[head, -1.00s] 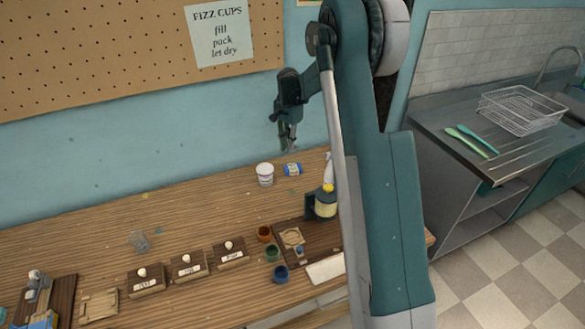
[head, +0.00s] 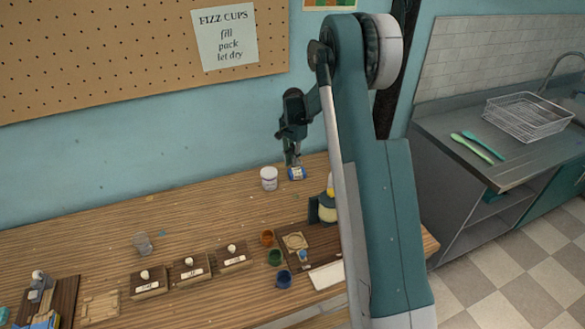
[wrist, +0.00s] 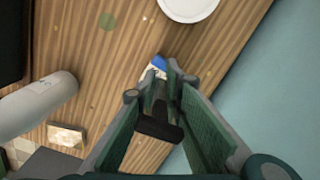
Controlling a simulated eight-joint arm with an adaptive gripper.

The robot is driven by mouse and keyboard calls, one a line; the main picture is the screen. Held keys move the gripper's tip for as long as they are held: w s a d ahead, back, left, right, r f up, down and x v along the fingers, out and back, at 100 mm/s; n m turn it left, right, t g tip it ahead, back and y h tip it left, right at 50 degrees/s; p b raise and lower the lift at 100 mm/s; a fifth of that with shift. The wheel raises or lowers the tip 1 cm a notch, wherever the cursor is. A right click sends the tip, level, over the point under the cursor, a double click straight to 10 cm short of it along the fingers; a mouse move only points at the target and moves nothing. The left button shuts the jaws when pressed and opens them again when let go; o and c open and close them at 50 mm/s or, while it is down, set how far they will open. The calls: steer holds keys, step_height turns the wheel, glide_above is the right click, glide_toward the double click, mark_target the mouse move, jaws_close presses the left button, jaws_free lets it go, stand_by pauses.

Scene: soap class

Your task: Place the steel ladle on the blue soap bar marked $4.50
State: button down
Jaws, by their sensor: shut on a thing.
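A small blue and white block (head: 297,174), which looks like the blue soap bar, lies on the wooden table by the back wall. Its price mark is too small to read. It also shows in the wrist view (wrist: 157,66), partly hidden by my fingertips. My gripper (head: 292,160) points down directly over it, close above or touching; I cannot tell which. In the wrist view my gripper (wrist: 156,84) is shut on a dark grey thing, seemingly the steel ladle (wrist: 158,122). Its shape is mostly hidden, and no other ladle is in clear view.
A white tub (head: 269,179) stands just left of the block. A pump bottle (head: 328,208) stands nearer, partly behind my arm. Coloured cups (head: 275,257), labelled dark boxes (head: 191,268) and a clear cup (head: 142,244) stand toward the front. The table's back left is mostly clear.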

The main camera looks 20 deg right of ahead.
mark_target(293, 146)
steer(key=shift+f, duration=1.85)
steer(key=shift+f+b, duration=0.2)
steer(key=shift+b, duration=0.1)
steer(key=c, duration=2.5)
jaws_free()
steer(key=shift+o, duration=0.2)
steer(key=shift+r, duration=0.15)
steer(key=r, duration=0.6)
steer(key=r+p, duration=0.1)
steer(key=r, duration=0.5)
steer(key=shift+w+d, duration=0.1)
steer(key=shift+d, duration=0.1)
steer(key=shift+r, duration=0.1)
